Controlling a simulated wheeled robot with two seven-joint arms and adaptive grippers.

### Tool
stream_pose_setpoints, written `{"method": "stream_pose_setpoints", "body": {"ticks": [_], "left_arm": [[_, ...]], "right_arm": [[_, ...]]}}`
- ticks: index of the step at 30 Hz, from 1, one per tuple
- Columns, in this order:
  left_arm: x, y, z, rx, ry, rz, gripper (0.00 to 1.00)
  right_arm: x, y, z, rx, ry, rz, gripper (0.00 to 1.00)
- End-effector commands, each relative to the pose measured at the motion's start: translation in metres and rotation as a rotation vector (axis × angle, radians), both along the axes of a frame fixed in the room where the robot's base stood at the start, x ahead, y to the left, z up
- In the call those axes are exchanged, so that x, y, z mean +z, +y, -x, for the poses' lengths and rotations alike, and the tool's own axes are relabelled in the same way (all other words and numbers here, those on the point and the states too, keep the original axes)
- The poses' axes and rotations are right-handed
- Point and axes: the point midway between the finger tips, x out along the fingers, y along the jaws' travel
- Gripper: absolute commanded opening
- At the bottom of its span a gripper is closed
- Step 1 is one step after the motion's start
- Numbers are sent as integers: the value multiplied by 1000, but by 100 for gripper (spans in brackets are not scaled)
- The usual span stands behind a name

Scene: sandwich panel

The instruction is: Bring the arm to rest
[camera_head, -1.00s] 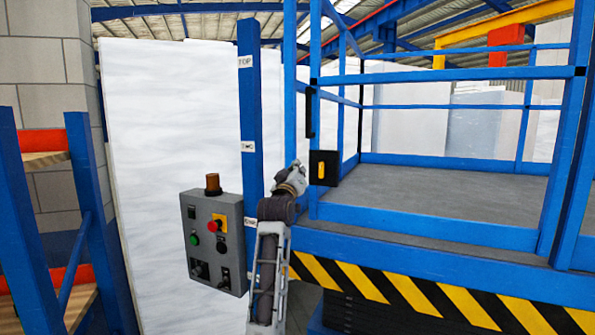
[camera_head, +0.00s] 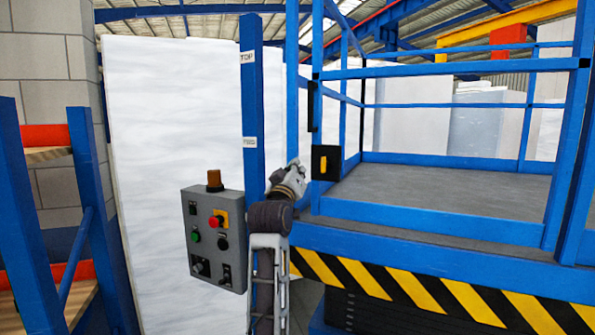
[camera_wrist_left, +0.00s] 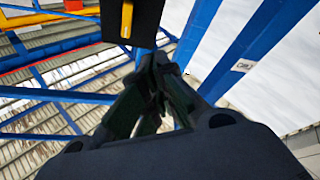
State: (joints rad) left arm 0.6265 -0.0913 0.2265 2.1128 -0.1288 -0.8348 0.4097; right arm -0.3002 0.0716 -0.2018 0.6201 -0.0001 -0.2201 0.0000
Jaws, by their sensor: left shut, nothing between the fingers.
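My left gripper (camera_head: 294,167) is at the end of my arm, which rises from the bottom middle in the head view. It is close to the left of a black box with a yellow handle (camera_head: 325,163) on the platform's blue frame; I cannot tell whether they touch. In the left wrist view the fingers (camera_wrist_left: 158,62) are closed together with nothing between them. The black box with the yellow handle (camera_wrist_left: 130,20) shows just beyond the fingertips at the top. My right gripper is not in view.
A grey control box (camera_head: 214,240) with buttons, a red knob and an amber lamp hangs left of my arm. A blue post (camera_head: 251,110) stands behind it. The blue-railed lift platform (camera_head: 440,190) with a striped edge fills the right. A blue rack (camera_head: 90,190) stands at the left.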

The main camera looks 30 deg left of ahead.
Motion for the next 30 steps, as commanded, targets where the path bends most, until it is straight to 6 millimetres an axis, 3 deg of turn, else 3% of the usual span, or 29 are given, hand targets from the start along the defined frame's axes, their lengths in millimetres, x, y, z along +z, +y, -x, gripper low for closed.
{"method": "stream_pose_setpoints", "body": {"ticks": [20, 26, 30], "left_arm": [[-1, -1, 2, 0, 3, 0, 0], [-20, -6, 0, -6, 47, -16, 0], [-51, -14, -2, -17, 119, -40, 0]], "right_arm": [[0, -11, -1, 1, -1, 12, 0], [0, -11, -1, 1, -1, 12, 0], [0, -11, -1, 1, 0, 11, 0]]}}
